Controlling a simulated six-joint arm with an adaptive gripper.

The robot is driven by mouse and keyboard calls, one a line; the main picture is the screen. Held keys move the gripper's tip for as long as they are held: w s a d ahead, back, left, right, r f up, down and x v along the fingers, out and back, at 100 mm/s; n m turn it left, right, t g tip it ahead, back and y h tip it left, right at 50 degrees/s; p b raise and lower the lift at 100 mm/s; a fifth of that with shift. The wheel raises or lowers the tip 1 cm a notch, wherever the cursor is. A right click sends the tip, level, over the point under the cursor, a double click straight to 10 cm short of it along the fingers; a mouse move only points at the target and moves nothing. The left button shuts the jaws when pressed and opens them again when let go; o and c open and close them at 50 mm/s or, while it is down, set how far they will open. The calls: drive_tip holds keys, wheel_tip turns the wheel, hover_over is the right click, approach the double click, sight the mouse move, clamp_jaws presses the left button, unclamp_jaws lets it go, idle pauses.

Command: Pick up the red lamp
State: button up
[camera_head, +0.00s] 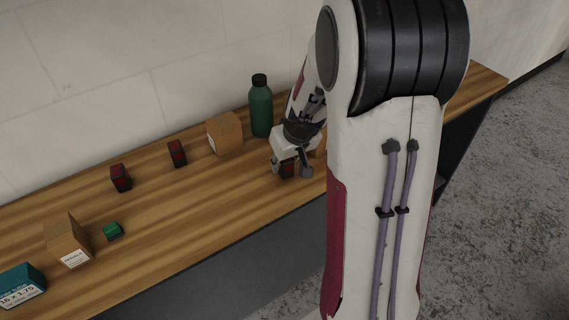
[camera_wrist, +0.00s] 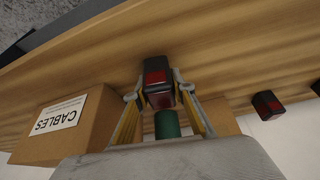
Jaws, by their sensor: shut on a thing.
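A red lamp with a black housing (camera_head: 287,170) is between the fingers of my gripper (camera_head: 290,168) at the right part of the wooden bench. In the wrist view my gripper (camera_wrist: 158,98) is shut on this lamp (camera_wrist: 157,75), with a finger on each side. I cannot tell whether the lamp touches the bench top. Two similar red and black lamps stand apart to the left, one nearer (camera_head: 177,153) and one farther (camera_head: 120,178). The wrist view shows one of them at the right (camera_wrist: 267,104) and another cut off by the edge (camera_wrist: 316,88).
A green bottle (camera_head: 260,108) and a cardboard box (camera_head: 226,134) stand behind my gripper. A box labelled CABLES (camera_wrist: 72,122) is close beside it. Farther left are a small green block (camera_head: 112,231), a cardboard box (camera_head: 67,241) and a teal box (camera_head: 22,286). The bench front is clear.

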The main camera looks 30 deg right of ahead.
drive_tip(key=shift+r, duration=4.75)
drive_tip(key=shift+a+f+m, duration=0.1)
drive_tip(key=shift+a+m, duration=0.15)
drive_tip(key=shift+m, duration=0.25)
drive_tip(key=shift+w+a+m+g+h, duration=0.1)
drive_tip(key=shift+a+m+g+h, duration=0.2)
drive_tip(key=shift+m, duration=0.1)
drive_tip(key=shift+w+a+m, duration=0.7)
drive_tip(key=shift+w+a, duration=2)
drive_tip(key=shift+a, duration=2.75)
drive_tip(key=s+d+r+m, duration=0.1)
drive_tip(key=d+r, duration=0.1)
drive_tip(key=d, duration=0.9)
drive_tip(key=s+d+r+m+h, duration=0.1)
drive_tip(key=d+r+m, duration=0.1)
drive_tip(key=d, duration=1)
drive_tip(key=d+r+m+h, duration=0.1)
drive_tip(key=d+r, duration=0.2)
drive_tip(key=d, duration=0.8)
drive_tip(key=shift+s+d+r+g, duration=0.2)
drive_tip(key=shift+s+d+g, duration=0.15)
drive_tip(key=shift+s+g, duration=0.05)
